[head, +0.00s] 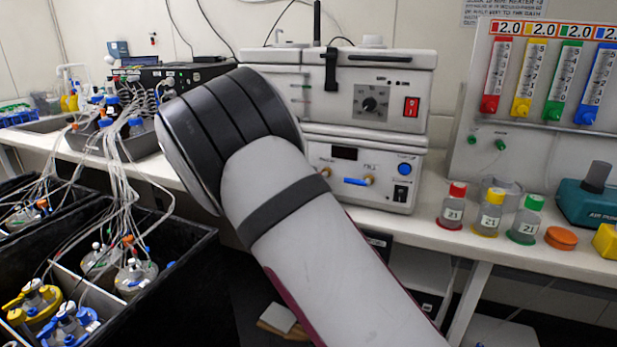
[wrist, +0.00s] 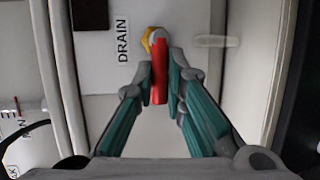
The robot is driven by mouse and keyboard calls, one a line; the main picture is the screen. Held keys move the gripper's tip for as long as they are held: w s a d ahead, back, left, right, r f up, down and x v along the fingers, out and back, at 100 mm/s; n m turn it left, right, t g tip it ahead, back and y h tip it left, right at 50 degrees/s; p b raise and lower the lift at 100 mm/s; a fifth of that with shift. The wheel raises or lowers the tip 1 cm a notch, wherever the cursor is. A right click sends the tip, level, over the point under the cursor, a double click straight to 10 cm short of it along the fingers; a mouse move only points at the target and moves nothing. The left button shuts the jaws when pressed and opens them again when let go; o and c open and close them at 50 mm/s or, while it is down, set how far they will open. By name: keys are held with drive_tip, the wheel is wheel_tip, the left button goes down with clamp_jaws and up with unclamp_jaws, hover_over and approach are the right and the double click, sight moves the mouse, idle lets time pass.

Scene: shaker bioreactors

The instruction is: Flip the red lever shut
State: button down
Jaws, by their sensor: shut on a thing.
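The red lever (wrist: 158,84) shows in the wrist view, beside a label reading DRAIN. It runs down from a grey and brass-coloured fitting (wrist: 153,38) on a pale panel. My gripper (wrist: 160,84) has its two fingers closed on the lever's sides, one on each side. The lever's lower end sits between the fingertips. In the head view my arm covers the middle of the picture, and neither the gripper nor the red lever can be seen there.
White instrument boxes (head: 391,92) stand on the bench behind my arm. Several capped bottles (head: 453,208) stand to the right. A black tub (head: 180,262) with tubed vessels is at the left. In the wrist view, raised panel edges (wrist: 62,80) flank the gripper.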

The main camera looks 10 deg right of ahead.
drive_tip(key=c, duration=1.6)
unclamp_jaws()
drive_tip(key=shift+c, duration=0.2)
drive_tip(key=v, duration=1.2)
